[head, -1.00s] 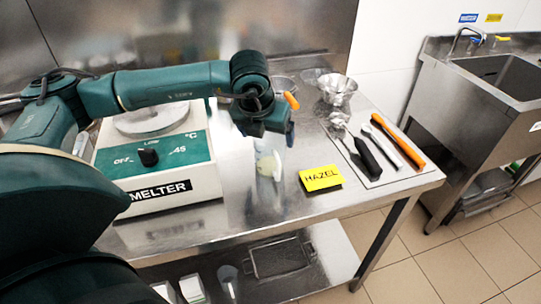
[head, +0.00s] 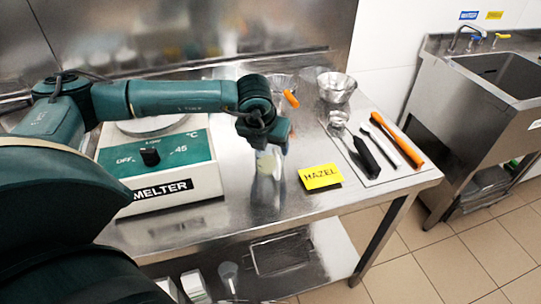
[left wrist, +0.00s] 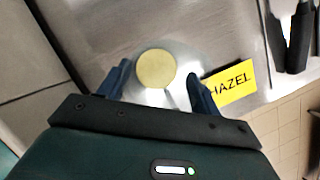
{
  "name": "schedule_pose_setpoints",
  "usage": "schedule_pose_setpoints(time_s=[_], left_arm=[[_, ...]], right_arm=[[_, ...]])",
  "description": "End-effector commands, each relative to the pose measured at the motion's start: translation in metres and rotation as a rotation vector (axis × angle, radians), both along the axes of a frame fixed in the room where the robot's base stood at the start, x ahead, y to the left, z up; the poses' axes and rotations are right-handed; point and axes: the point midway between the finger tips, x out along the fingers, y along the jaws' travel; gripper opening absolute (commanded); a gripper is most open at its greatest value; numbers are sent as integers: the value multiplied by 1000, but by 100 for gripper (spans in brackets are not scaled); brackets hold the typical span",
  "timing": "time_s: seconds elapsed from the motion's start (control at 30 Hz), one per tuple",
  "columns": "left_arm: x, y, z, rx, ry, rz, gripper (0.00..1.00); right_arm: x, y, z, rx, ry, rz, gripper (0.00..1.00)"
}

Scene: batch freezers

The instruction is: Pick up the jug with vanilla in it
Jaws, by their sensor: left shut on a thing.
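A clear jug (head: 268,166) with pale yellow contents is on the steel table under my left gripper (head: 266,147), left of the yellow HAZEL card (head: 320,177). In the left wrist view the jug is seen from above, and its round pale yellow contents (left wrist: 154,69) sit between the two fingers. My left gripper (left wrist: 157,80) is shut on the jug. The wrist and fingers hide the jug's top in the head view. I cannot tell whether its base touches the table. No label reading vanilla shows. My right gripper is not in view.
The melter (head: 165,185) stands close on the left. A steel bowl (head: 337,87) is behind on the right. A tray (head: 372,181) with utensils lies right of the HAZEL card. A sink (head: 510,75) stands farther right, and a shelf (head: 335,258) is below.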

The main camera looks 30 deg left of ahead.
Motion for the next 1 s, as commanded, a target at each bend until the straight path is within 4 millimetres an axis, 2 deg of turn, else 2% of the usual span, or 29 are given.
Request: schedule_pose_setpoints(time_s=[0.03, 0.2, 0.47, 0.57, 0.8, 1.0], left_arm=[[0, 0, 0, 0, -1, 0, 53], [0, 0, 1, 0, -1, 0, 40], [1, 0, 4, -1, -3, 1, 40], [2, 0, 16, -1, -6, 1, 40], [2, 0, 64, -1, -7, 0, 40], [1, 0, 93, 0, -5, 0, 40]], right_arm=[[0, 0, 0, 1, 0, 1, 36], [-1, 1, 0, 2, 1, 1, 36], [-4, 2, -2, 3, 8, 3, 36], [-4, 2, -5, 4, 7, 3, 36], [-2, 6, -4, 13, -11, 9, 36], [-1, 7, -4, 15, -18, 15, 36]])
